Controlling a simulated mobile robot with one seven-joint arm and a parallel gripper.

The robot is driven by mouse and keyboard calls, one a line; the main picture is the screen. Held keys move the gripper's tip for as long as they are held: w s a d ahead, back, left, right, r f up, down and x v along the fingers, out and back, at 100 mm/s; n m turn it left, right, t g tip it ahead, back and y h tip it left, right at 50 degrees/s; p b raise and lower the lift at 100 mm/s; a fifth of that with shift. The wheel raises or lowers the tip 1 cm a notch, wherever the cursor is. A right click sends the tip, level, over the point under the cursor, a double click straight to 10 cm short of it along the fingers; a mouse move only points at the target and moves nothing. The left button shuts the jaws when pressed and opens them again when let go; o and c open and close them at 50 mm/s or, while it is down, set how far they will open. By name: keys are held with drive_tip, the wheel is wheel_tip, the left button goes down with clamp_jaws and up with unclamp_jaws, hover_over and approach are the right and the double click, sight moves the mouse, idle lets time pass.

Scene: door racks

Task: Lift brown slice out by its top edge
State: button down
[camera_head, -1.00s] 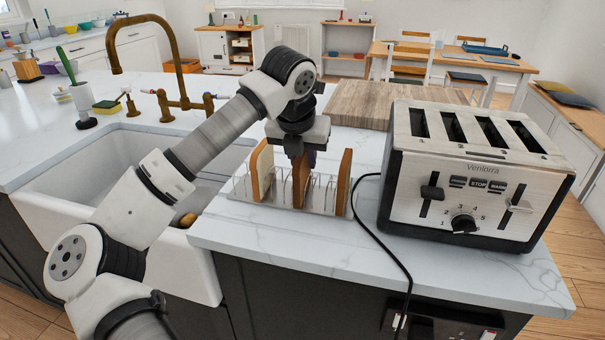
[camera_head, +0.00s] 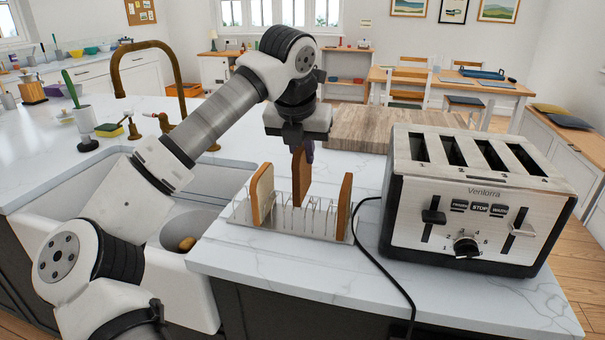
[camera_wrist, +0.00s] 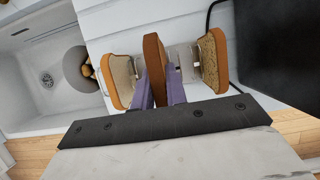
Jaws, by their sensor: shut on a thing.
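My gripper (camera_head: 303,150) is shut on the top edge of the brown slice (camera_head: 301,182), the middle one of three. In the head view the slice hangs upright over the rack (camera_head: 290,222), its lower end around the tops of the wires. In the wrist view the purple fingers (camera_wrist: 161,90) sit either side of the brown slice (camera_wrist: 156,58). A paler slice (camera_head: 262,194) stands in the rack at left, also in the wrist view (camera_wrist: 121,80). Another slice (camera_head: 344,205) stands at right, also in the wrist view (camera_wrist: 212,62).
A toaster (camera_head: 475,205) with empty slots stands right of the rack, its black cord (camera_head: 378,255) running between them. A wooden board (camera_head: 385,128) lies behind. The sink (camera_head: 200,215) is at left, with a brass tap (camera_head: 150,60).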

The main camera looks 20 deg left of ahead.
wheel_tip(320, 180, up, 23)
drive_tip(key=p, duration=1)
